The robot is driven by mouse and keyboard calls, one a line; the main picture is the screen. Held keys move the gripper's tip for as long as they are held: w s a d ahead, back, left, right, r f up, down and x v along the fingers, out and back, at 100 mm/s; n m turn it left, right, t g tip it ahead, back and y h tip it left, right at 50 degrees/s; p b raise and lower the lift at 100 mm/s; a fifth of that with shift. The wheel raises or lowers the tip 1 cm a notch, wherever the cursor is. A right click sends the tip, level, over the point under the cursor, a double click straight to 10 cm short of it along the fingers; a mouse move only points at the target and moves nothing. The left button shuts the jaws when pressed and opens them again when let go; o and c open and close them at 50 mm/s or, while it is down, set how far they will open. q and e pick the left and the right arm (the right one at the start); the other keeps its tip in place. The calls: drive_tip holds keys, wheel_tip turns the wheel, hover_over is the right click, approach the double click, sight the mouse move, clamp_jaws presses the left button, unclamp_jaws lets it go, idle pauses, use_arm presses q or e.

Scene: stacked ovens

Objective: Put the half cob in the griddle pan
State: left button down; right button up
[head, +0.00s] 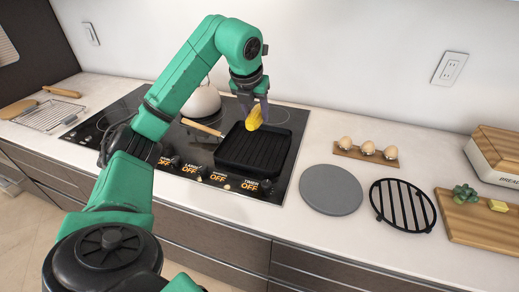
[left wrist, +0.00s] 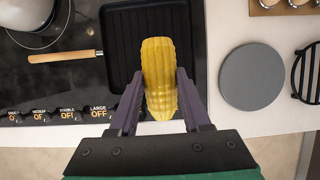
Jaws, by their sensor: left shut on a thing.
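The half cob (head: 254,118) is yellow and hangs upright from my left gripper (head: 249,94), which is shut on it. In the left wrist view the cob (left wrist: 159,75) lies between the two dark fingers of the gripper (left wrist: 160,103). The griddle pan (head: 271,147) is black, square and ridged, with a wooden handle (head: 202,127) pointing left. It sits on the cooktop. The cob is held above the pan and appears apart from it. In the left wrist view it covers part of the pan (left wrist: 121,45). My right gripper does not show.
A white kettle (head: 203,101) stands on the cooktop behind the arm. Right of the cooktop are a grey round plate (head: 331,190), a black round rack (head: 403,206), an egg holder (head: 352,152) and a cutting board (head: 480,224). Counter between them is clear.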

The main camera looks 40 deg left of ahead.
use_arm(q)
wheel_tip(320, 180, down, 14)
drive_tip(key=shift+f+p, duration=0.2)
drive_tip(key=shift+p, duration=0.25)
drive_tip(key=shift+f, duration=0.15)
drive_tip(key=shift+w, duration=0.1)
drive_tip(key=shift+c, duration=1.8)
unclamp_jaws()
drive_tip(key=shift+f, duration=0.1)
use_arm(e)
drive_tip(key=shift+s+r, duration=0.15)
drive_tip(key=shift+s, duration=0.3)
use_arm(q)
drive_tip(key=b+v, duration=0.1)
drive_tip(key=v, duration=1.1)
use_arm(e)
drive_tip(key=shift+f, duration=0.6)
